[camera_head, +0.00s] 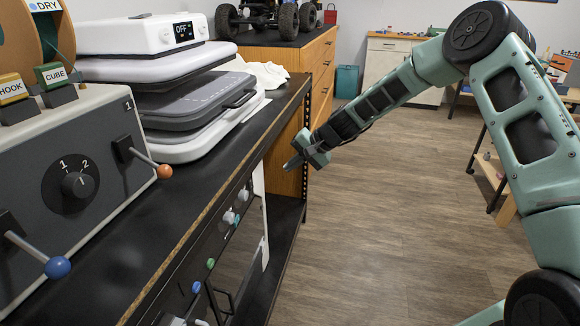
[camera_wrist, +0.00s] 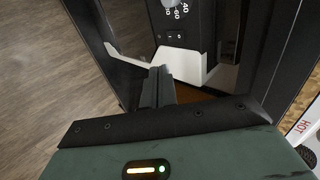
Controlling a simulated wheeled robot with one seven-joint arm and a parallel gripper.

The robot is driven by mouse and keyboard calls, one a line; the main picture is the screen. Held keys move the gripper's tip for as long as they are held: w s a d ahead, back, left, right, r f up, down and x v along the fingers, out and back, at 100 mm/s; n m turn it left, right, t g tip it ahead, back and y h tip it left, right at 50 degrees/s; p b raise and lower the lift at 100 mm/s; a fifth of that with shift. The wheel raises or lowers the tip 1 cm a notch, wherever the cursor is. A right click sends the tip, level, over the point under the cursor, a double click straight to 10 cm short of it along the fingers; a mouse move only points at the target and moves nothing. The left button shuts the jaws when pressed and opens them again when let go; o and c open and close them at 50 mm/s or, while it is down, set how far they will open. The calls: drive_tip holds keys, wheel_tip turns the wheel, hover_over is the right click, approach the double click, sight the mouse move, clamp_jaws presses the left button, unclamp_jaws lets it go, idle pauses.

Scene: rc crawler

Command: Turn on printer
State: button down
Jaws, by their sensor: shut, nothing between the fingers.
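A grey machine (camera_head: 70,240) with a 1–2 dial (camera_head: 70,184), two levers and HOOK and CUBE blocks stands on the bench at left. Behind it is a white device (camera_head: 140,36) whose display (camera_head: 183,32) reads OFF. I cannot tell for certain which machine is the printer. My gripper (camera_head: 291,164) is shut and empty, beside the bench's right edge. In the wrist view my closed fingers (camera_wrist: 162,78) point toward a dark panel with a numbered dial (camera_wrist: 171,4) and a small switch (camera_wrist: 175,36). Contact cannot be made out.
The black bench top (camera_head: 150,215) has a worn front edge. Below it are coloured knobs (camera_head: 211,263) on a dark front. A wooden cabinet (camera_head: 318,60) carries a wheeled vehicle (camera_head: 262,18). A HOT label (camera_wrist: 300,133) shows at right.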

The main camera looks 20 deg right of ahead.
sight(252, 188)
drive_tip(key=s+d+f+m+t+y+b, duration=0.1)
drive_tip(key=f+m+t+y+b, duration=0.1)
drive_tip(key=m, duration=0.7)
drive_tip(key=s+d+f+m+t+y+b, duration=0.1)
drive_tip(key=d+f+m+t+y+b, duration=0.1)
drive_tip(key=f+m+y+b, duration=0.2)
wheel_tip(252, 188, down, 3)
drive_tip(key=m, duration=0.5)
drive_tip(key=shift+y, duration=0.4)
drive_tip(key=b+x, duration=0.1)
drive_tip(key=x, duration=1.3)
drive_tip(key=shift+w+d, duration=0.1)
